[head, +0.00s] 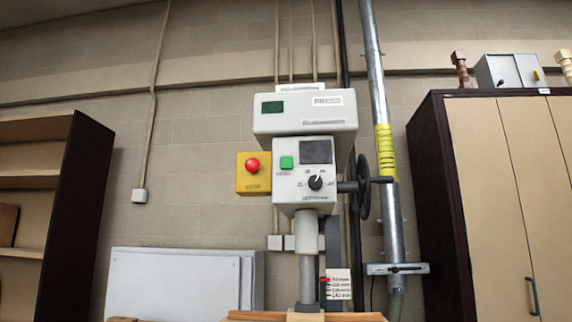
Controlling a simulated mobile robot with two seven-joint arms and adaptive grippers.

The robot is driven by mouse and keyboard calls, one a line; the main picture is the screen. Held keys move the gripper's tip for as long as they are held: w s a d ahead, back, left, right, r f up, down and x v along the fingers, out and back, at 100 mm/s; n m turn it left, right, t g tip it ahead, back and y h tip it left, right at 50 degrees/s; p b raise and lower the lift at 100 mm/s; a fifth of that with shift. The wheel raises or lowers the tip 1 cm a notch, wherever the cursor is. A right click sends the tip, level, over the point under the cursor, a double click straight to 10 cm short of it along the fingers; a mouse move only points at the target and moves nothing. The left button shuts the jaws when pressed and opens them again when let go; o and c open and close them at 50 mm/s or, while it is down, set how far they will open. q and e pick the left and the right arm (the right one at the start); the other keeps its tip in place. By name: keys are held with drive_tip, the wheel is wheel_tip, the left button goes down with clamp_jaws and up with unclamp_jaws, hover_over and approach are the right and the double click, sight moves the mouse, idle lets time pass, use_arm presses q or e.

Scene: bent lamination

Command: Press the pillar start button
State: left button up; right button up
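A pillar press (306,120) with a light grey head stands in the middle of the head view, labelled PRESS. A red mushroom button (252,165) sits on a yellow box (254,184) just left of the panel. A darker green rectangle (272,107) shows on the upper housing. Neither of my grippers is in view, and nothing covers the panel.
A black handwheel (362,187) sticks out at the press's right. A metal pipe (384,110) with yellow tape runs behind it. A dark open shelf (75,215) stands left, a tan cabinet (500,190) right. Grey panels (172,284) lean against the wall below left.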

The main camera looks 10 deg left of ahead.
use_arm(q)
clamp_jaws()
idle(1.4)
